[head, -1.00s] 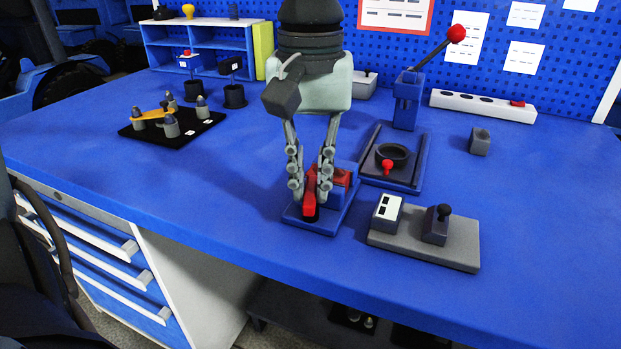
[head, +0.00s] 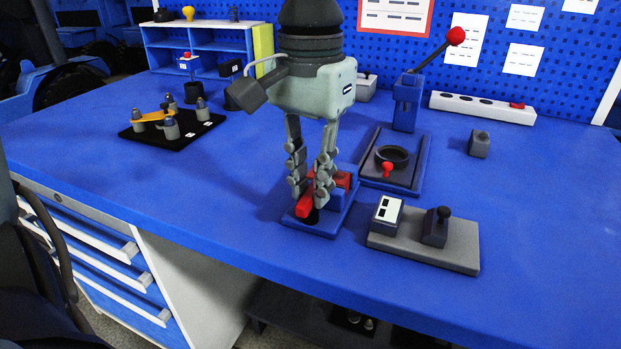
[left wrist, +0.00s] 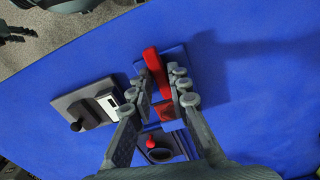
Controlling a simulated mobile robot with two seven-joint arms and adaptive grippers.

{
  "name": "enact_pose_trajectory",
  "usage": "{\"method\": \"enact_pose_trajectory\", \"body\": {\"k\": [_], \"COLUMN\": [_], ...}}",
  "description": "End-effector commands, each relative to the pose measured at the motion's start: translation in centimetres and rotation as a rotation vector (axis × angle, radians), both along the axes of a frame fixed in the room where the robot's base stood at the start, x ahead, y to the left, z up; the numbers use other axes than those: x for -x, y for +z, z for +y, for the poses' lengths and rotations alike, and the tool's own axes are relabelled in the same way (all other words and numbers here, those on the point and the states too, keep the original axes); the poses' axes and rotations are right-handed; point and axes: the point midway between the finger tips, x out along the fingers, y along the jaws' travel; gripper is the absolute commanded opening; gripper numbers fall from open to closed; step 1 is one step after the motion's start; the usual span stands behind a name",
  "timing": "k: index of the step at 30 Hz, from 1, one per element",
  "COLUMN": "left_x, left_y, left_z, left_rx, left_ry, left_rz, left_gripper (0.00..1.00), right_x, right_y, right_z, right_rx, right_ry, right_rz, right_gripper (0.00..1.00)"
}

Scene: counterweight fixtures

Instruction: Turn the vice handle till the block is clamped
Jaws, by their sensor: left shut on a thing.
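The vice has a blue base (head: 318,227) and stands near the front middle of the bench. Its red handle (head: 303,205) slants toward the front left, and it also shows in the left wrist view (left wrist: 153,62). My left gripper (head: 311,197) points down over the vice, its fingers either side of the handle and shut on it. A red part of the vice (head: 344,179) shows behind the fingers. The fingers hide much of the vice, so I cannot tell the block or its gap to the jaws. My right gripper is out of view.
A grey plate (head: 460,252) with a switch box and a black-knobbed lever lies right of the vice. A lever press (head: 407,105) and a dark tray (head: 421,178) stand behind it. A black board (head: 145,138) with several pegs lies left. The front-left bench is clear.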

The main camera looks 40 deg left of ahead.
Motion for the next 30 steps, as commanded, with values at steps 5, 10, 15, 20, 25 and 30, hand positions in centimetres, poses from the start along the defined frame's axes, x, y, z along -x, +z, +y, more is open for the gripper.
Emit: {"method": "enact_pose_trajectory", "body": {"k": [5,10,15,20,25,30], "left_x": [0.05,0.07,0.08,0.09,0.10,0.07], "left_y": [-0.04,-0.05,-0.06,-0.07,-0.08,-0.07], "left_z": [-0.01,-0.02,-0.03,-0.03,-0.03,-0.02], "left_rx": [0.000,0.000,0.000,0.000,0.000,0.000], "left_ry": [-0.003,-0.003,-0.003,-0.003,-0.003,-0.001], "left_rz": [0.001,0.002,0.002,0.002,0.003,0.002], "left_gripper": [0.00,0.00,0.00,0.00,0.19,0.34], "right_x": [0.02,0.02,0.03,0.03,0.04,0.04], "right_y": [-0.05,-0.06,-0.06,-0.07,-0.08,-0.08], "right_z": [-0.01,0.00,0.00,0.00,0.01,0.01], "right_rx": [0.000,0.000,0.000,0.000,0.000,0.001], "right_ry": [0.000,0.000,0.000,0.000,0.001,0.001], "right_rz": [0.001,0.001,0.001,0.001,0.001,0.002], "right_gripper": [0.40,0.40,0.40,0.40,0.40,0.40]}}
